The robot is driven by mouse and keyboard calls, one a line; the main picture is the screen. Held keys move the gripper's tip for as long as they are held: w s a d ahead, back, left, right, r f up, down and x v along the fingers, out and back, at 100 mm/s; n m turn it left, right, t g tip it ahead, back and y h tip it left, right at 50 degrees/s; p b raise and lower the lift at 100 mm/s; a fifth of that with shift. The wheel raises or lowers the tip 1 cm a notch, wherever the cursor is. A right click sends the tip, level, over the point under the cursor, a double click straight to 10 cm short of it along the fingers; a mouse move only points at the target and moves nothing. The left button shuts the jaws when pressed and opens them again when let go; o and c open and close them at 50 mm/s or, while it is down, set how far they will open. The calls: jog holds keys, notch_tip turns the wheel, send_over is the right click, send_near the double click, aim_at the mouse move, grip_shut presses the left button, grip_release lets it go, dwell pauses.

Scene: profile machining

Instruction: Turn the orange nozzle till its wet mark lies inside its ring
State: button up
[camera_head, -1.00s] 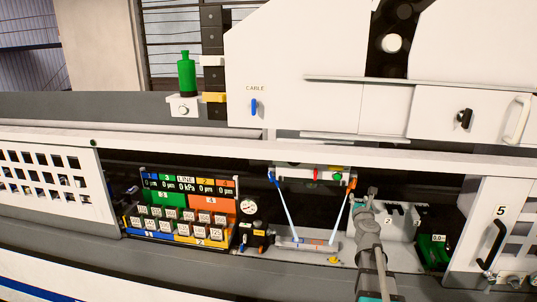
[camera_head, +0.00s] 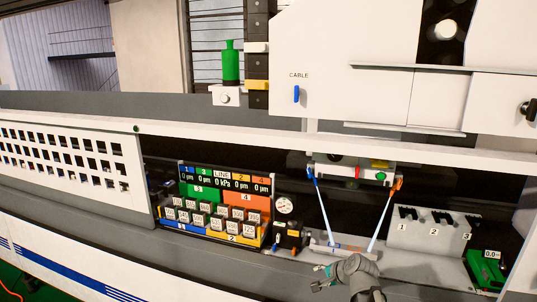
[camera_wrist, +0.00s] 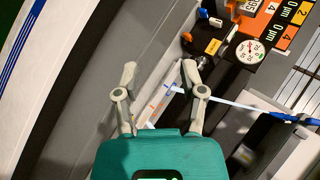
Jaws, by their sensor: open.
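The orange nozzle (camera_head: 397,184) sits at the right end of the bracket under the white housing in the head view. A pale jet (camera_head: 380,218) slants down-left from it to the grey plate (camera_head: 322,247). The blue nozzle (camera_head: 311,173) is at the left end, with its own jet. Orange and blue marks on the plate show small in the wrist view; whether the wet mark lies in its ring I cannot tell. My gripper (camera_head: 322,278) is open and empty, low in front of the plate, apart from the orange nozzle. Its spread fingers show in the wrist view (camera_wrist: 160,72).
Left of the plate are a gauge (camera_head: 284,206), small valves (camera_head: 290,237) and the numbered button panel (camera_head: 213,213). A grey block with slots 1, 2, 3 (camera_head: 433,236) and a green meter (camera_head: 487,268) stand right. The white rail (camera_head: 300,137) crosses above the opening.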

jog(key=s+f+n+g+h+b, duration=0.4)
jog(key=s+f+n+g, duration=0.3)
jog(key=s+f+n, duration=0.3)
jog(key=s+h, duration=0.1)
jog(key=s, duration=0.3)
jog(key=shift+f+n+g, duration=0.3)
jog(key=shift+f+n, duration=0.1)
jog(key=w+d+r+n+t+h+p, duration=0.35)
jog(key=w+d+r, duration=0.35)
jog(key=d, duration=0.3)
jog(key=w+d+r+n+t+h+p, duration=0.35)
jog(key=w+d+r+n+h, duration=0.2)
jog(key=d+r, duration=0.35)
jog(key=w+d+r+n+t+y+p, duration=0.1)
jog(key=w+d+r+n+t+p, duration=0.2)
jog(key=r+n, duration=0.5)
jog(key=w+d+r+n+t+y+p, duration=0.2)
jog(key=r+n+t, duration=0.5)
jog(key=n, duration=0.6)
jog(key=w+d+r+p, duration=0.1)
jog(key=w+d, duration=0.1)
jog(key=w, duration=0.1)
jog(key=shift+w+d+r+n+p, duration=0.2)
jog(key=shift+w+r+n+p, duration=0.1)
jog(key=shift+w+r+n, duration=0.1)
